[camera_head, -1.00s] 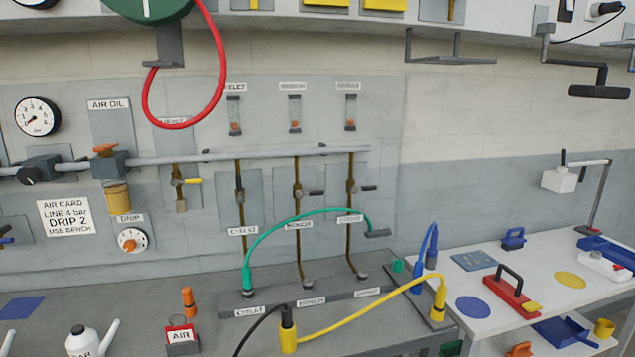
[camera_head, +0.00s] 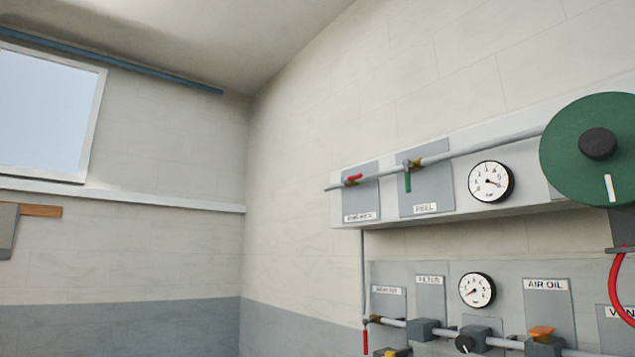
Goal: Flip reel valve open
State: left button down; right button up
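The reel valve is on the upper pipe, on a grey plate labelled REEL (camera_head: 425,209). Its green handle (camera_head: 408,182) hangs straight down, across the pipe. The green hose reel (camera_head: 588,150) with a dark hub and a white mark is at the right edge, and its red hose (camera_head: 617,290) hangs below it. Neither of my grippers is in view.
A pressure gauge (camera_head: 490,181) is to the right. Below are a lower pipe, another gauge (camera_head: 477,290), a FILTER plate (camera_head: 430,300) and an AIR OIL unit (camera_head: 541,332).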

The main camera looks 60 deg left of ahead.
aim_at(406, 163)
jog(key=u, duration=1.4)
jog(key=i+j+u, duration=0.15)
jog(key=i+j, duration=0.15)
jog(key=i, duration=0.15)
jog(key=i+j+u, duration=0.15)
jog(key=i, duration=0.35)
jog(key=i+j+u, duration=0.15)
jog(key=i+j, duration=0.15)
jog(key=i, duration=0.2)
